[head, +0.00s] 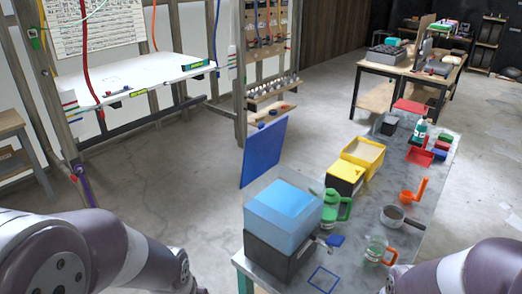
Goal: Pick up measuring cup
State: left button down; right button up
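A clear cup with an orange handle (377,251) stands on the near part of the long grey table. An orange cup with a long upright handle (408,196) stands farther back near the table's right edge. I cannot tell for certain which of the two is the measuring cup. Both stand free, with nothing holding them. My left arm comes in at the lower left and my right arm at the lower right. Neither gripper shows in the head view.
On the grey table (362,222) are a saucepan (391,217), a green jug (331,208), a box with a blue top (284,215), yellow bins (361,158) and red trays (419,156). A blue panel (263,152) rises at its left edge. The floor to the left is open.

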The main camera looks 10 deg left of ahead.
aim_at(376, 248)
jog(key=i+j+z, duration=0.3)
jog(key=j, duration=0.35)
jog(key=j+z, duration=0.3)
jog(key=j, duration=0.4)
jog(key=i+j+z, duration=0.1)
jog(key=j+z, duration=0.2)
jog(key=j, duration=0.4)
jog(key=i+j+z, duration=0.7)
jog(key=j, duration=0.3)
